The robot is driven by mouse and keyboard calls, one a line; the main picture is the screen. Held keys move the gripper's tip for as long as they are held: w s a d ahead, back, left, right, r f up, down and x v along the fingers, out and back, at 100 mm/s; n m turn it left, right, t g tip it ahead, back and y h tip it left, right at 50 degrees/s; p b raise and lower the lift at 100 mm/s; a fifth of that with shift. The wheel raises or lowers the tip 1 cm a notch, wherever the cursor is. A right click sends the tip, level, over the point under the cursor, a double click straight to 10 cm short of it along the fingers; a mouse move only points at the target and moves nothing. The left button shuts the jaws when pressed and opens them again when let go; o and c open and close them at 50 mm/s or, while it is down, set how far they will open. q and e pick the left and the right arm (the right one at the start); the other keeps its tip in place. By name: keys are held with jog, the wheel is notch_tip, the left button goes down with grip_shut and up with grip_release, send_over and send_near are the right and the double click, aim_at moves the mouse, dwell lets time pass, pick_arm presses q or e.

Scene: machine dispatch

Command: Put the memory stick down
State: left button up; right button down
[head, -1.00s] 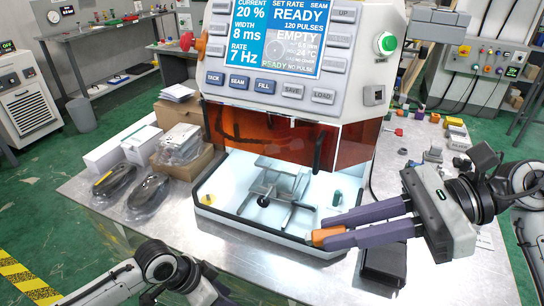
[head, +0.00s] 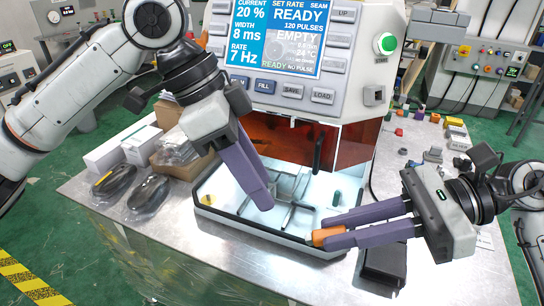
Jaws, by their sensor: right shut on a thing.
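An orange block, which I take to be the memory stick (head: 320,235), sits between the fingertips of my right gripper (head: 330,236). That gripper is shut on it, with the fingers pointing left at the front right corner of the machine's lit tray. Whether the stick touches the tray rim or table is hard to tell. My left gripper (head: 266,200) points down over the front of the tray. Its two purple fingers overlap in this view, so their gap is hidden. I see nothing held in it.
The machine (head: 345,100) has a lit tray (head: 222,205) with a metal fixture (head: 298,190) inside, partly covered by my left gripper. Bagged black parts (head: 148,192) and boxes (head: 105,155) stand left. A black box (head: 385,265) lies under my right gripper. The front left tabletop is clear.

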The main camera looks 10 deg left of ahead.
pick_arm(q)
jog(key=m, duration=0.2)
send_near(310, 235)
jog(key=shift+y, duration=0.3)
jog(key=x, duration=0.8)
jog(key=shift+d+r, duration=0.15)
grip_shut()
pick_arm(e)
jog(key=c, duration=1.6)
grip_release()
jog(key=shift+d, duration=0.1)
